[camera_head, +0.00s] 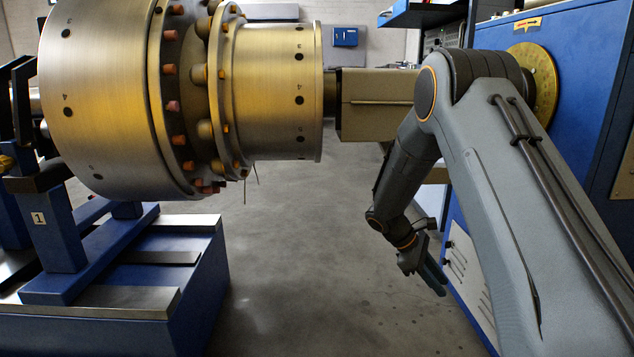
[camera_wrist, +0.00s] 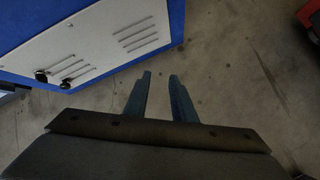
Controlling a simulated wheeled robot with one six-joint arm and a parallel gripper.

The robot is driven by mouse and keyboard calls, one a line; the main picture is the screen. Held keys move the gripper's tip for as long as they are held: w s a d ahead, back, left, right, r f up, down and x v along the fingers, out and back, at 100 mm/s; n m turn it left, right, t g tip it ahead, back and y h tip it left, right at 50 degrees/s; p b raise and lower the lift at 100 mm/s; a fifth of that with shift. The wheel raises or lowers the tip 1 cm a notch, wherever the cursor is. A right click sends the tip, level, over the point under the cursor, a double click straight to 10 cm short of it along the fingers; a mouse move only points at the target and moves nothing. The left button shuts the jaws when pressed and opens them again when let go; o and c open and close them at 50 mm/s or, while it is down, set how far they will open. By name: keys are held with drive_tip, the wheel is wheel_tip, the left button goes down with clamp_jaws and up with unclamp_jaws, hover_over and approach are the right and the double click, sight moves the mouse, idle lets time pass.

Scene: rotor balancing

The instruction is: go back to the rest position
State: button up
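My gripper (camera_head: 434,278) hangs low at the end of my folded arm, right of centre in the head view, in front of the blue machine cabinet. In the wrist view my gripper (camera_wrist: 160,84) points at the bare floor. Its two fingers are apart with a gap between them and nothing in it. The brass-coloured rotor (camera_head: 110,90) fills the upper left of the head view. It is well to the left of my gripper and not touching it.
The blue cabinet (camera_head: 590,90) stands close on the right; its vented light panel also shows in the wrist view (camera_wrist: 95,45). The rotor's blue stand (camera_head: 190,270) is at lower left. A metal box-shaped part (camera_head: 376,90) sits right of the rotor. Grey floor (camera_head: 310,250) between is clear.

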drive_tip(key=s+a+r+m+t+y, duration=0.1)
drive_tip(key=s+a+r+m+y, duration=0.3)
drive_tip(key=s, duration=0.4)
drive_tip(key=s+a+r+m+t+y, duration=0.1)
drive_tip(key=s+a+r+m+t, duration=0.15)
drive_tip(key=s+a+m, duration=0.4)
drive_tip(key=s+a+r+m+t+y, duration=0.1)
drive_tip(key=s+a+r+y, duration=0.25)
drive_tip(key=s, duration=0.65)
drive_tip(key=s+a+r+n+g+y+p, duration=0.1)
drive_tip(key=s+a+r+n+g+p, duration=0.4)
drive_tip(key=s+a+r+p, duration=1.35)
drive_tip(key=d+r+m+p, duration=0.1)
drive_tip(key=d+r+p, duration=0.5)
drive_tip(key=r+p, duration=0.5)
drive_tip(key=d+r+m+t+h+p, duration=0.1)
drive_tip(key=d+r+m+p, duration=0.1)
drive_tip(key=d+r+p, duration=0.4)
drive_tip(key=s+d+r+m+t+p, duration=0.1)
drive_tip(key=d+r+p, duration=0.6)
drive_tip(key=r+p, duration=0.9)
drive_tip(key=shift+r+m+h+p, duration=0.2)
drive_tip(key=shift+m+h+p, duration=0.15)
drive_tip(key=shift+m+p, duration=0.3)
drive_tip(key=shift+s, duration=0.1)
